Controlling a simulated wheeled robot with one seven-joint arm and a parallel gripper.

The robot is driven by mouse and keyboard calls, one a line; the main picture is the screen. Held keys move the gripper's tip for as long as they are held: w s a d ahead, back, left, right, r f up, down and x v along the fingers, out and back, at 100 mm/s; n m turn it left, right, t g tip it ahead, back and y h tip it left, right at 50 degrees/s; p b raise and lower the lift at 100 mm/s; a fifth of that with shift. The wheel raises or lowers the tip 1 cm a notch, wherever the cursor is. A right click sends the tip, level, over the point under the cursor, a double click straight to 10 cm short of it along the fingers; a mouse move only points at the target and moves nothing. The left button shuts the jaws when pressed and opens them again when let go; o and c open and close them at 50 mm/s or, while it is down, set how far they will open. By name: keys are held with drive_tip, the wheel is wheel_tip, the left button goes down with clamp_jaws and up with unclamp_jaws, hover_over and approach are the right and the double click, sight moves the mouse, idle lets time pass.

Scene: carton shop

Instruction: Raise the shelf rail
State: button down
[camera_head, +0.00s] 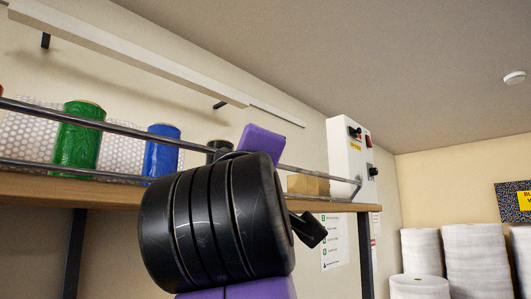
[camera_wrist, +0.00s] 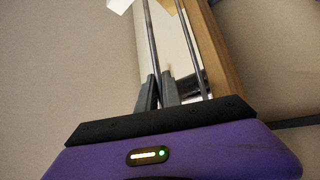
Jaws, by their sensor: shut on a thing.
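The shelf rail (camera_head: 215,145) is a grey metal frame with an upper and a lower bar along the front of a wooden shelf. Its upper bar stands clear above the shelf edge and ends at the right near a white control box. In the wrist view, the two bars of the rail (camera_wrist: 151,38) run up the picture beside the wooden shelf (camera_wrist: 226,60). My gripper (camera_wrist: 158,82) is shut on one bar, with a dark finger on either side. In the head view, my black and purple arm hides the fingers and the middle of the rail.
Behind the rail stand a green roll (camera_head: 77,137), a blue roll (camera_head: 161,150), bubble wrap (camera_head: 25,140) and a small carton (camera_head: 307,185). The white control box (camera_head: 349,155) is at the shelf's right end. White rolls (camera_head: 474,262) stand far right. A light bar (camera_head: 125,50) hangs above.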

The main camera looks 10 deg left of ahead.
drive_tip(key=shift+a, duration=0.1)
idle(0.5)
drive_tip(key=c, duration=1.5)
unclamp_jaws()
drive_tip(key=shift+c, duration=0.2)
drive_tip(key=b+v, duration=0.2)
drive_tip(key=v, duration=0.5)
drive_tip(key=shift+s+b, duration=0.35)
